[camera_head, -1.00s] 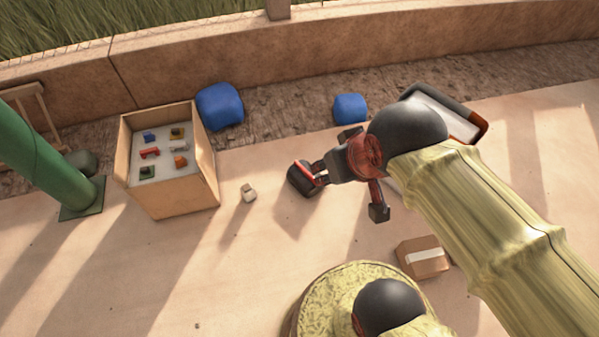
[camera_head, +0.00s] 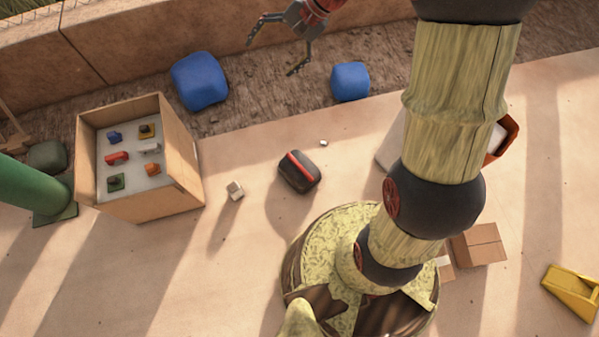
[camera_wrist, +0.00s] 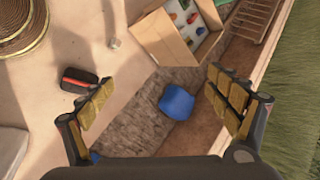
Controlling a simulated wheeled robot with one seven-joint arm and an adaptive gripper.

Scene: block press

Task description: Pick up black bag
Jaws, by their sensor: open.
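The black bag (camera_head: 299,172) is a small dark rounded case with a red stripe. It lies on the sandy ground, right of the open box and just behind my base. It also shows in the wrist view (camera_wrist: 79,80), left of centre, near the left finger. My gripper (camera_head: 270,55) is at the top of the head view, well apart from the bag, over the low wall and dirt strip. In the wrist view its two fingers (camera_wrist: 163,103) are spread wide with nothing between them. The bag is fully visible in the head view.
An open cardboard box (camera_head: 187,172) with small coloured pieces stands left. Two blue cushions (camera_head: 199,80) (camera_head: 350,81) lie along the wall (camera_head: 150,45). A small pale block (camera_head: 235,190) lies left of the bag. Brown cartons (camera_head: 478,243) and a yellow object (camera_head: 572,292) are at right.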

